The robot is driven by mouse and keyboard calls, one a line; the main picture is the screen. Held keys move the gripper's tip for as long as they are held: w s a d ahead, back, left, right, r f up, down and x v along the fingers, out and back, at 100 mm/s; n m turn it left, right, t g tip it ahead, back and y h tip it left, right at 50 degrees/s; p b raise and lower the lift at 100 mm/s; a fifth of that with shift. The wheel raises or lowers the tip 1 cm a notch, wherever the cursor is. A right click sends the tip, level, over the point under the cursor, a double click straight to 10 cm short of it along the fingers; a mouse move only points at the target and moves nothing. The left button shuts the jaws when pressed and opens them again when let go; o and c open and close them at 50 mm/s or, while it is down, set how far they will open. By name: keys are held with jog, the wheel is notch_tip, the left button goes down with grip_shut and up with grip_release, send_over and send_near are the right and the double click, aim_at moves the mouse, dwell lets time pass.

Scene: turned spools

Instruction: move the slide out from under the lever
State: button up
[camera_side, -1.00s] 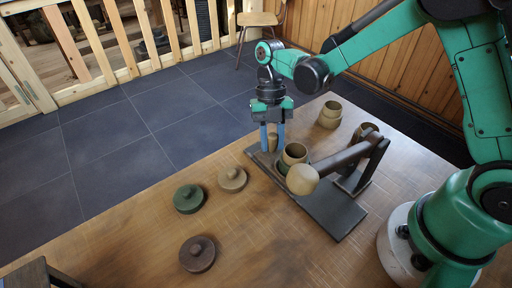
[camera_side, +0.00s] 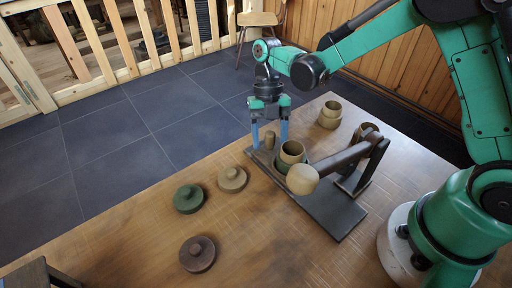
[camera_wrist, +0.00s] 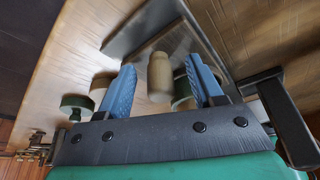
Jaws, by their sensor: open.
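The slide (camera_side: 335,216) is a long dark grey plate lying on the table. A short tan peg (camera_side: 270,140) stands at its far-left end. The lever (camera_side: 340,159) is a dark bar with a round tan knob (camera_side: 302,180), reaching over the plate from a dark stand. My gripper (camera_side: 270,144) is open at the peg, one blue finger on each side. In the wrist view the peg (camera_wrist: 160,76) shows between the spread fingers, with gaps on both sides.
Green (camera_side: 188,198), tan (camera_side: 232,179) and brown (camera_side: 197,253) knobbed discs lie on the table left of the plate.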

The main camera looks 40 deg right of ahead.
jog(key=shift+r, duration=3.45)
grip_shut()
jog(key=shift+r, duration=1.95)
